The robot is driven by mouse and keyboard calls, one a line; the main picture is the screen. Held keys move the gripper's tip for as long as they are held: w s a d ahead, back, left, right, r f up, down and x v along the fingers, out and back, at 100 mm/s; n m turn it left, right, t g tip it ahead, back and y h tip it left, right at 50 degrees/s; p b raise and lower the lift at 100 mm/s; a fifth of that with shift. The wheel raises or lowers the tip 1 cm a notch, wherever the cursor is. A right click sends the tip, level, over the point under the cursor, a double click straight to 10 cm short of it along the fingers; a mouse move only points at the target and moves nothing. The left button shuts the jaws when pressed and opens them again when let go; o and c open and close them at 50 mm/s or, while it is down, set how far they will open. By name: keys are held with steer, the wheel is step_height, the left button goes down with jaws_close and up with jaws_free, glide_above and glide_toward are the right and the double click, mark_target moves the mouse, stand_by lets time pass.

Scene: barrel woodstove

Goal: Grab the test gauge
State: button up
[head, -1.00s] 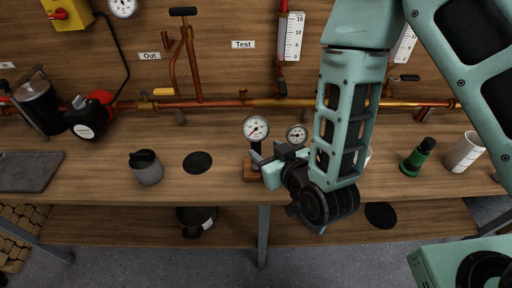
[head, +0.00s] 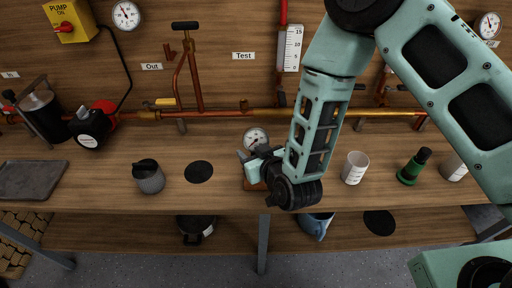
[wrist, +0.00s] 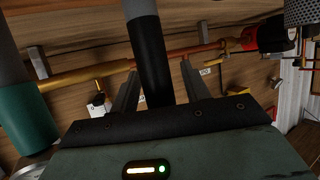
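In the wrist view a black handle or stem with a grey end (wrist: 152,65), likely the gauge's, runs between the two fingers of my gripper (wrist: 162,85). The fingers are apart, with a visible gap on the right side of the stem. Contact on the left is hard to tell.
A ribbed grey pot (head: 149,178) and a black disc (head: 198,171) lie to the left. A copper pipe (head: 225,114) runs along the back wall.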

jaws_close()
steer(key=shift+r, duration=0.1)
